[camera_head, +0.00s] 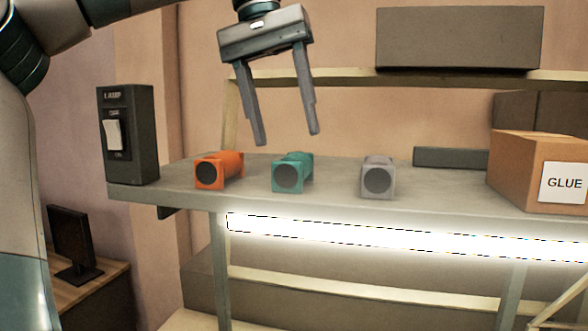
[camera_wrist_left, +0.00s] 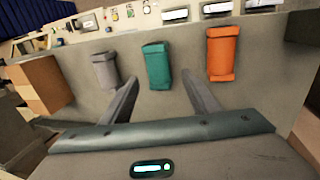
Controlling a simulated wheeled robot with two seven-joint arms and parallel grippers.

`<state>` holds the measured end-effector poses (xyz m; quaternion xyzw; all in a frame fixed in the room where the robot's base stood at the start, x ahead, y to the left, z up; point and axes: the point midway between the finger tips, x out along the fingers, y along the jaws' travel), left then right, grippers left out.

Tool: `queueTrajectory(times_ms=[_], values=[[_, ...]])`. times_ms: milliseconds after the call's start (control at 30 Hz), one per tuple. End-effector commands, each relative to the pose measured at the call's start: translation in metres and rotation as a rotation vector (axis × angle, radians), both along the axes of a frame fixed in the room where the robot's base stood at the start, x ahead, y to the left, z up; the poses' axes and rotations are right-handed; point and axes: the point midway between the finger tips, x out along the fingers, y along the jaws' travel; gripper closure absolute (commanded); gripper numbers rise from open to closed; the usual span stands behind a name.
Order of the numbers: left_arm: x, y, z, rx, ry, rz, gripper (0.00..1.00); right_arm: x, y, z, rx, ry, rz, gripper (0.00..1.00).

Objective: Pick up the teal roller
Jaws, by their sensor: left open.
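The teal roller (camera_head: 291,173) lies on the grey shelf between an orange roller (camera_head: 219,170) and a grey roller (camera_head: 377,178). My left gripper (camera_head: 287,140) is open and empty, pointing down above and around the line of the teal roller. In the left wrist view the teal roller (camera_wrist_left: 157,66) lies beyond the fingertips, roughly between them and apart from the gripper (camera_wrist_left: 160,85). The orange roller (camera_wrist_left: 222,54) and the grey roller (camera_wrist_left: 105,70) flank it there. My right gripper is in neither view.
The shelf (camera_head: 335,182) is bare around the rollers. A dark switch box (camera_head: 128,135) stands at its left end. A cardboard box labelled GLUE (camera_head: 520,170) stands at the right. A dark box (camera_head: 458,38) sits on an upper shelf. A bright light strip (camera_head: 400,239) runs below the front edge.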

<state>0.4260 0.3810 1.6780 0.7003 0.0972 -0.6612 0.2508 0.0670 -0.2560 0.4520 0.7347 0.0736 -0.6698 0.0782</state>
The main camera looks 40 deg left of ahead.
Motion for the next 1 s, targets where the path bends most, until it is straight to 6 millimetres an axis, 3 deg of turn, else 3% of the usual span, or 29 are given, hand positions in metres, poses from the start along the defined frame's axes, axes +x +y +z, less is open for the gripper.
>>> queueTrajectory(times_ms=[267, 700, 1000], values=[[0.000, -0.002, -0.004, 0.001, 0.000, -0.001, 0.45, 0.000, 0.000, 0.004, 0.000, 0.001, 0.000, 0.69], [0.000, -0.013, -0.043, 0.001, 0.000, 0.000, 0.45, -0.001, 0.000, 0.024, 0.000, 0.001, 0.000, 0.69], [0.001, -0.014, -0.050, -0.001, -0.001, 0.001, 0.45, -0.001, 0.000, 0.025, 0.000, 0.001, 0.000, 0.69]])
